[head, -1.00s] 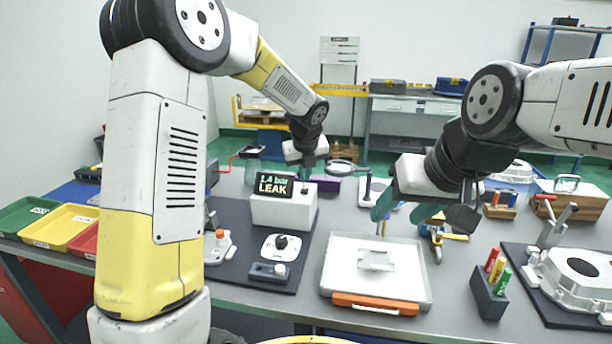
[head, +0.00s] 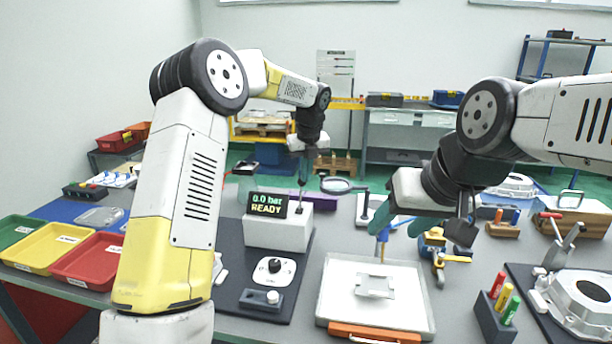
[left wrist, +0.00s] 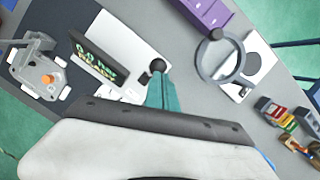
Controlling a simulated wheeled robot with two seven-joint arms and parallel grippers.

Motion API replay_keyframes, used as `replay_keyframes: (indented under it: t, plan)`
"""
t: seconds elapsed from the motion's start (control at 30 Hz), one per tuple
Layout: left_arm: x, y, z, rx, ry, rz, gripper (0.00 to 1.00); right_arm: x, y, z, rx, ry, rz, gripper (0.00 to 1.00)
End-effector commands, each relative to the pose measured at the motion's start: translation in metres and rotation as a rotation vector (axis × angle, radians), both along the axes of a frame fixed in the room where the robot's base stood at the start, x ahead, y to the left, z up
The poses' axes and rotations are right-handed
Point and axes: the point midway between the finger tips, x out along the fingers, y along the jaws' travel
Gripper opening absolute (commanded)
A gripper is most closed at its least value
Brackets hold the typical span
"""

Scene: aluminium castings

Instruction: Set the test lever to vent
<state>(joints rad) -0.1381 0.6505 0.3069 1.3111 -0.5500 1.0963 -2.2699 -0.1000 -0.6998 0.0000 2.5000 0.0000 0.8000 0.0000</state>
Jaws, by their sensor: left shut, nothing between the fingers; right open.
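The leak tester (head: 276,232) is a white box on a dark mat, its display (head: 267,204) reading "0.0 bar READY". It also shows in the left wrist view (left wrist: 137,42). The test lever (head: 300,207) stands at the box's right side; its black knob (left wrist: 157,66) shows in the left wrist view. My left gripper (head: 306,177) is shut and empty, with its teal fingertips (left wrist: 158,82) right at the knob. I cannot tell whether they touch. The lever's lower part is mostly hidden. My right gripper (head: 402,228) is open and empty above the pale case.
A ring-shaped magnifier (head: 337,185) and a purple box (head: 318,200) stand behind. Coloured trays (head: 60,247) are at left.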

Motion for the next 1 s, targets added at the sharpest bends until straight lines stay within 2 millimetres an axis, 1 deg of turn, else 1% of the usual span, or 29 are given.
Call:
replay_keyframes:
  t: [0.47, 0.87, 1.0]
  plan:
    - [0.0092, 0.0012, -0.0052, 0.002, -0.005, 0.001, 0.0, -0.0001, 0.0, 0.0001, 0.0, 0.0, 0.0, 0.55]
    - [0.0097, 0.0038, -0.0067, 0.006, -0.002, 0.005, 0.0, 0.0, 0.0, 0.0, 0.0, 0.0, 0.0, 0.55]
    - [0.0047, -0.0013, -0.0025, 0.006, -0.003, 0.004, 0.0, 0.0, 0.0, 0.0, 0.0, 0.0, 0.0, 0.55]
